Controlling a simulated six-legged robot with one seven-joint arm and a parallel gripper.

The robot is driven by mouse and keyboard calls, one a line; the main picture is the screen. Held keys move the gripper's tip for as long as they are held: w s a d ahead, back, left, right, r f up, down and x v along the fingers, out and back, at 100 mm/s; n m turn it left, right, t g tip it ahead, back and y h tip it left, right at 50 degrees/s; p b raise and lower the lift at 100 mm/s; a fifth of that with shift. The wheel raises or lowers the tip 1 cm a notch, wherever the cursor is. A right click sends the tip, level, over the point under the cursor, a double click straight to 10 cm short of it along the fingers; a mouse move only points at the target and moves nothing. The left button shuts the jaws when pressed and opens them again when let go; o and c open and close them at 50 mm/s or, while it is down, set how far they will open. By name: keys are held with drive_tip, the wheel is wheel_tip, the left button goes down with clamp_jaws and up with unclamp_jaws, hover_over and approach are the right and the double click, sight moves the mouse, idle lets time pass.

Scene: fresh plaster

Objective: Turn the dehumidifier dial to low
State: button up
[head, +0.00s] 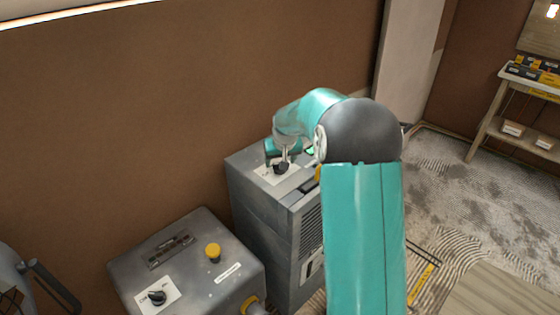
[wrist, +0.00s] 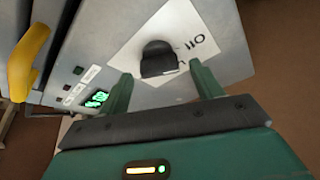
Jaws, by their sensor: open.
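The dehumidifier appears to be the tall grey unit (head: 265,212) with side vents against the brown wall. Its black dial (head: 281,168) sits on a white label plate (wrist: 200,48) on top. In the wrist view the dial (wrist: 158,56) is close, just beyond and between my fingertips. The plate carries dark markings to the right of the dial, partly hidden by a finger; I cannot tell the setting. My gripper (head: 280,158) is open above the dial, and the wrist view shows its two green fingers (wrist: 160,74) apart with nothing held.
A lower grey box (head: 190,262) with its own black dial (head: 157,297) and a yellow knob (head: 213,250) stands at the front left. A green display (wrist: 96,99) and a yellow handle (wrist: 24,62) lie left of the dial. A shelf (head: 520,110) stands far right.

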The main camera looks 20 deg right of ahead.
drive_tip(key=shift+w+f, duration=0.15)
drive_tip(key=shift+f, duration=0.15)
drive_tip(key=c, duration=1)
drive_tip(key=shift+m, duration=0.4)
drive_tip(key=m+h, duration=0.1)
drive_tip(key=m, duration=0.1)
drive_tip(key=m+g+h, duration=0.1)
drive_tip(key=m, duration=0.2)
drive_tip(key=shift+a, duration=0.15)
drive_tip(key=m+g, duration=0.1)
drive_tip(key=m, duration=0.2)
drive_tip(key=m+h, duration=0.1)
drive_tip(key=m, duration=0.1)
drive_tip(key=shift+w+m+g+h, duration=0.1)
drive_tip(key=shift+m+g+h, duration=0.2)
drive_tip(key=shift+m+g, duration=0.1)
